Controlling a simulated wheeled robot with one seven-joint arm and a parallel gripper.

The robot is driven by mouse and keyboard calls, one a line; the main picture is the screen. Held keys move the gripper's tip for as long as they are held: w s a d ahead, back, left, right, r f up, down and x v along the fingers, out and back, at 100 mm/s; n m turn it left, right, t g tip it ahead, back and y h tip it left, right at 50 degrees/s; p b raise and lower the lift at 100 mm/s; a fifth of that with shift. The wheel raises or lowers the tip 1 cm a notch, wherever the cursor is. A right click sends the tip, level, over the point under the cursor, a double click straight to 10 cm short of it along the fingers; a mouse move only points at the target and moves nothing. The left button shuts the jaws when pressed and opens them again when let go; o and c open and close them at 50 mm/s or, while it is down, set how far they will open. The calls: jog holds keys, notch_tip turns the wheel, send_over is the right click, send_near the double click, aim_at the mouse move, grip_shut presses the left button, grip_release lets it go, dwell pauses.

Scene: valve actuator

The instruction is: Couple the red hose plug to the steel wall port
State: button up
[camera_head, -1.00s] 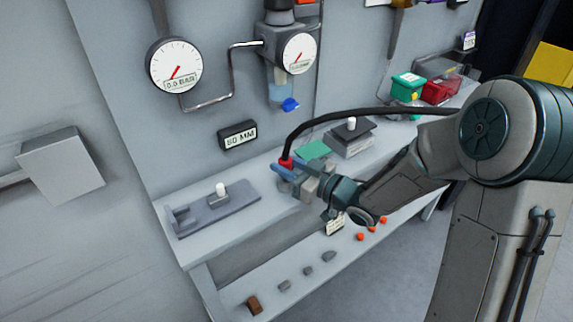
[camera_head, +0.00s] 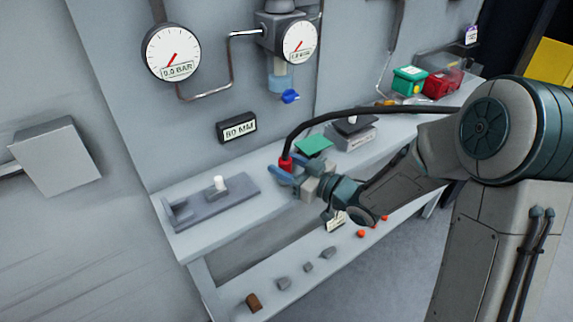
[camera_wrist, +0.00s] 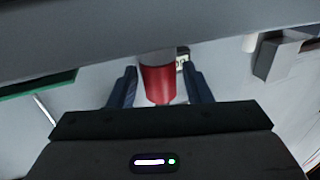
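The red hose plug (camera_head: 285,163) is at the tip of my gripper (camera_head: 283,174), above the bench. A black hose (camera_head: 370,112) curves up from it and back over my arm. In the wrist view the red plug (camera_wrist: 158,84) stands between the two dark blue fingers of my gripper (camera_wrist: 160,90), a light grey part at its upper end. The fingers appear closed on it, though a narrow gap seems to show on its right side. The plug is apart from the wall in the head view. I cannot pick out the steel wall port for certain.
The wall holds two gauges (camera_head: 171,52), a bent steel pipe (camera_head: 205,96), a blue-tipped fitting (camera_head: 290,97) and an 80 MM sign (camera_head: 237,128). On the bench lie a grey fixture with a white post (camera_head: 220,183), a green pad (camera_head: 313,145) and a grey block (camera_head: 350,137).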

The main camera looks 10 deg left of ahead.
jog(key=shift+o, duration=0.3)
jog(key=shift+d, duration=0.1)
jog(key=v, duration=1.3)
jog(key=shift+s+d+b, duration=0.15)
jog(key=shift+d+b, duration=0.15)
jog(key=shift+b, duration=0.15)
